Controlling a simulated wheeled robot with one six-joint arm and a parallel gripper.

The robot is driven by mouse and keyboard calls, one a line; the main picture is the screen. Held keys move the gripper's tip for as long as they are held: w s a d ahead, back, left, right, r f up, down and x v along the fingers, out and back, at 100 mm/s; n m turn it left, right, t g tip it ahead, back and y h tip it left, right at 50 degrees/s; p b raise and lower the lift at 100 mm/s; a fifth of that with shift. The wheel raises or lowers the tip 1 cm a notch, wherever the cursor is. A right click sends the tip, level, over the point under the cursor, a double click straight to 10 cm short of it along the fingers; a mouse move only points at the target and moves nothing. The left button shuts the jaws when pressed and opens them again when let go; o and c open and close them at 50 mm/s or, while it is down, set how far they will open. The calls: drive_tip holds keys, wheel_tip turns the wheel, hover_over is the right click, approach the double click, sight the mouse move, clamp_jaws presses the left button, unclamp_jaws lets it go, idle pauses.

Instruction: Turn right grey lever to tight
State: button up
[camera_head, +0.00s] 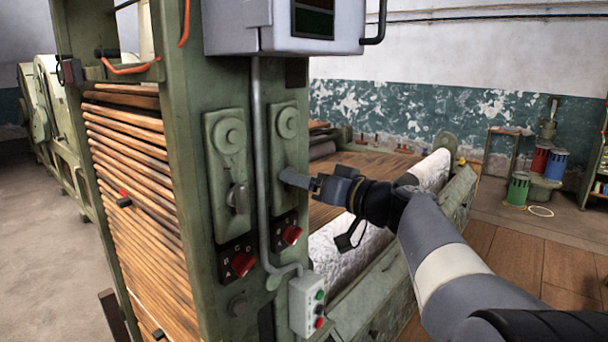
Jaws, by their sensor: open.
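The right grey lever (294,178) is on the lower part of the right upright plate (289,130) on the green machine post. It shows as a short grey bar pointing right and slightly down. My gripper (316,184) comes in from the right, with its fingertips at the lever's outer end. The jaws are open; whether they touch the lever or reach around it cannot be told. The left grey lever (237,198) is on the left plate (228,140) and stands about upright. No readable "tight" mark shows near the right lever.
Red knobs (242,264) (292,235) are below the levers. A grey conduit (259,150) runs between the plates to a button box (307,305). A grey cabinet (285,25) hangs above. A white roll (345,250) lies behind my arm. Open floor is at left.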

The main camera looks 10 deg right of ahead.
drive_tip(key=shift+w+a, duration=0.2)
drive_tip(key=shift+w, duration=0.05)
drive_tip(key=shift+c, duration=0.3)
drive_tip(key=c, duration=0.9)
